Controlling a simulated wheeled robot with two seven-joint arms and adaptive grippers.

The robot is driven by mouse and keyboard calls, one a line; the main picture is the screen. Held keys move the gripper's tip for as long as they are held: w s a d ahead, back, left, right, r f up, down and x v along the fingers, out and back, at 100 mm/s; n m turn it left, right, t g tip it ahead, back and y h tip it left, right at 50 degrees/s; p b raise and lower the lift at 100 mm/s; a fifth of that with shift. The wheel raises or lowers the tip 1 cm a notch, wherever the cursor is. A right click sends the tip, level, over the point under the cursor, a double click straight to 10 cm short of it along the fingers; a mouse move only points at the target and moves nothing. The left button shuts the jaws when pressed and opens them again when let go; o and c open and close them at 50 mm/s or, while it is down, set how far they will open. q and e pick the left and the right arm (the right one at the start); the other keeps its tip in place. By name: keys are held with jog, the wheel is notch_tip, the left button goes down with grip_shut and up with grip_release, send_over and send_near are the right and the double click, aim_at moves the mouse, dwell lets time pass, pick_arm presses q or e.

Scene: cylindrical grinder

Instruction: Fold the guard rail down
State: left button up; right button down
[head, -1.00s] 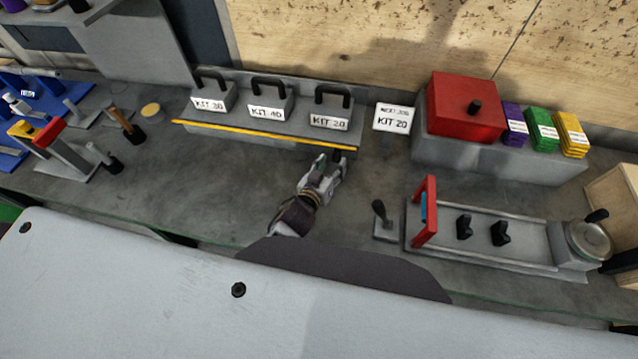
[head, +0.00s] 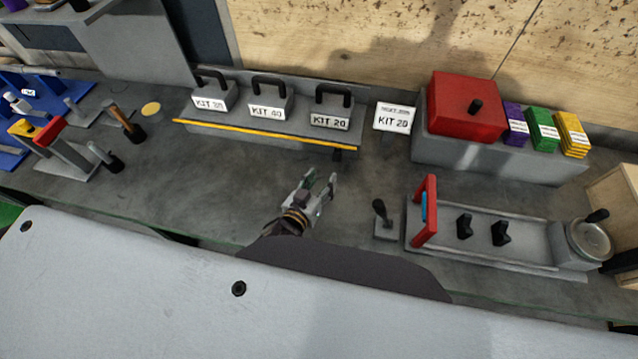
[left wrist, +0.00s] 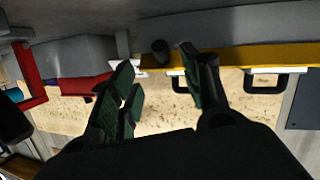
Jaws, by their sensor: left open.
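The guard rail (head: 262,136) is a thin yellow bar along the front of the grey kit shelf. A short black knob (head: 338,155) sits near its right end. In the left wrist view the yellow rail (left wrist: 275,54) crosses the upper right, and the black knob (left wrist: 160,47) shows above the gap between my fingers. My left gripper (head: 321,181) is open and empty, in front of the knob and apart from it; its green-padded fingers also show in the left wrist view (left wrist: 158,72). My right gripper is not in view.
Three grey kit boxes with black handles, one labelled KIT 20 (head: 331,119), stand behind the rail. A KIT 20 sign (head: 394,118) stands to their right. A fixture with a red frame (head: 426,211) and a small black lever (head: 380,212) are right of my gripper.

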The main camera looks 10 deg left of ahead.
pick_arm(q)
jog(key=shift+s+a+r, duration=0.1)
jog(key=shift+s+r, duration=0.05)
jog(key=shift+s, duration=0.35)
